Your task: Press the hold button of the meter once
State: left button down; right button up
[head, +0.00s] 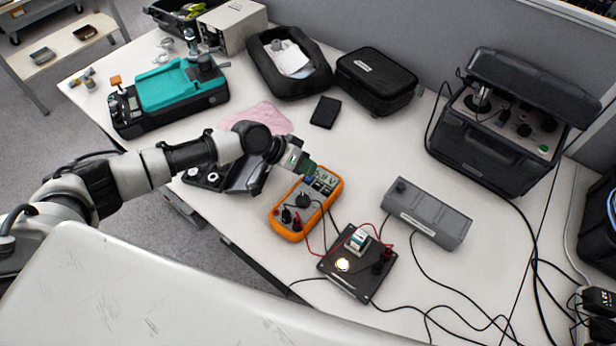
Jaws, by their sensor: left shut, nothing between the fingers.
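The meter (291,226) is an orange-rimmed handheld multimeter lying on the white table, with its display toward the far end and leads plugged in at the near end. My left gripper (310,171) is shut and empty, with its tip over the far end of the meter, by the display. The tip covers part of that area. I cannot tell whether it touches the meter, and I cannot make out the hold button. My right gripper is not in view.
A black board (350,290) with a lit yellow lamp sits near the meter, joined by red and black leads. A grey box (427,213) lies to the right. A black case (376,78), a pink cloth (258,116) and a teal-topped device (150,118) stand farther back. Cables cross the right side.

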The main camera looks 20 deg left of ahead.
aim_at(307, 177)
pick_arm(q)
jog(key=shift+f, duration=0.1)
dwell(0.3)
jog(key=shift+f, duration=0.2)
jog(key=shift+f+b, duration=0.15)
jog(key=shift+b, duration=0.2)
jog(key=shift+f+b, duration=0.35)
jog(key=shift+f, duration=0.05)
dwell(0.3)
jog(key=shift+r, duration=0.15)
jog(key=shift+r+p, duration=0.65)
jog(key=shift+p, duration=0.05)
notch_tip(307, 177, up, 5)
jog(key=p, duration=0.4)
jog(key=shift+r, duration=0.1)
